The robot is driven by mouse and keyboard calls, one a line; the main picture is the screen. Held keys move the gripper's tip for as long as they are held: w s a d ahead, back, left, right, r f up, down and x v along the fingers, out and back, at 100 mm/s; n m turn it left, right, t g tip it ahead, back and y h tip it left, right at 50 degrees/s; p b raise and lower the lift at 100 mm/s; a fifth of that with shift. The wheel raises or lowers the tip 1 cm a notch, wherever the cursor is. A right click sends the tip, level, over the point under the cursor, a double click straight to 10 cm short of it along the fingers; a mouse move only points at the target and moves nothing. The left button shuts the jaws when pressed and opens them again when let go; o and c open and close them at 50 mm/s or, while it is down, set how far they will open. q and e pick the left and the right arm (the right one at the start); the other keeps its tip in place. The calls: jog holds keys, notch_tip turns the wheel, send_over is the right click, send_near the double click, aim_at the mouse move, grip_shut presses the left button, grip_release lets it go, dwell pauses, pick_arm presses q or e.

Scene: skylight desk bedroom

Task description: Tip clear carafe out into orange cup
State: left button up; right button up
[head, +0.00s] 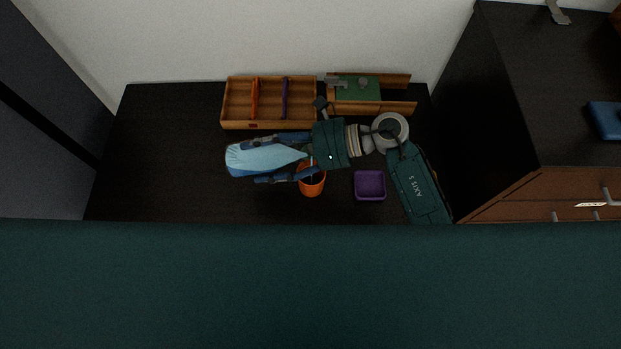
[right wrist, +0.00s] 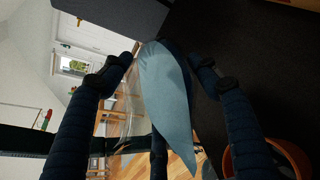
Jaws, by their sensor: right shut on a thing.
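My right gripper (head: 264,161) is shut on the clear carafe (head: 250,159), whose contents show light blue. In the right wrist view the carafe (right wrist: 165,90) lies between the two dark blue fingers, and its light blue contents form a slanted wedge, so it looks tilted. The orange cup (head: 313,185) stands on the dark desk, beside and partly under the gripper. Its rim also shows at the lower right of the wrist view (right wrist: 232,160). I cannot see whether anything is in the cup. My left gripper is not in view.
A wooden divided tray (head: 235,124) stands at the back of the desk (head: 150,150). A wooden box with a green panel (head: 358,89) is right of it. A small purple bowl (head: 370,197) is right of the cup. The left of the desk is clear.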

jog(key=shift+r+b, duration=0.25)
jog(key=shift+b, duration=0.05)
jog(key=shift+b, duration=0.35)
dwell(1.3)
jog(key=shift+r+y, duration=0.15)
jog(key=shift+y, duration=0.15)
jog(key=shift+b, duration=0.35)
dwell(1.0)
jog(key=shift+r, duration=0.15)
dwell(0.4)
jog(key=shift+b, duration=0.4)
dwell(0.8)
